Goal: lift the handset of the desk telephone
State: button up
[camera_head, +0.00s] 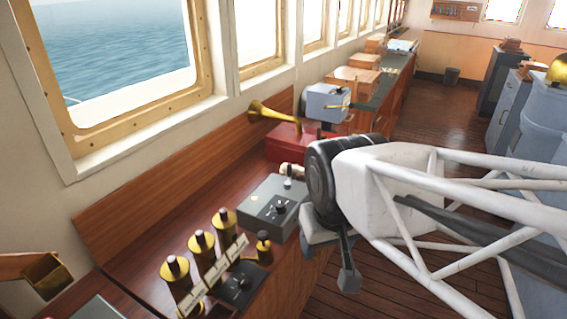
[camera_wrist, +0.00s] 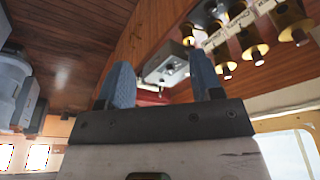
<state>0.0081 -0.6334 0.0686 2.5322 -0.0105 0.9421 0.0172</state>
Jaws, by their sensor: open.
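I cannot surely pick out the desk telephone or its handset in either view. A small pale object (camera_head: 291,169) lies on the wooden counter, partly hidden by my arm; I cannot tell what it is. My gripper (camera_wrist: 162,85) is open and empty, its two blue-grey fingers apart. In the wrist view, which looks upside down, a grey control box (camera_wrist: 172,66) and a bit of red show beyond the fingers. In the head view my arm covers most of the gripper, near the counter's front edge.
On the counter (camera_head: 165,245) stand the grey control box (camera_head: 262,208), several brass-topped levers (camera_head: 201,243), a red box (camera_head: 287,147) with a brass horn (camera_head: 268,114), and a blue-grey box (camera_head: 327,104). Windows line the left wall. Wooden floor (camera_head: 440,130) is open behind my arm.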

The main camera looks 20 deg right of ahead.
jog(key=shift+w, duration=0.1)
jog(key=m+g, duration=0.3)
jog(key=m, duration=2.3)
send_over(303, 168)
jog(key=f, duration=1.9)
jog(key=shift+s+a+f, duration=0.1)
jog(key=shift+s+a, duration=0.1)
jog(key=shift+s, duration=0.1)
jog(key=shift+w+d+f+m, duration=0.15)
jog(key=shift+w+f+m, duration=0.1)
jog(key=shift+f+m, duration=0.15)
jog(key=shift+f, duration=1.2)
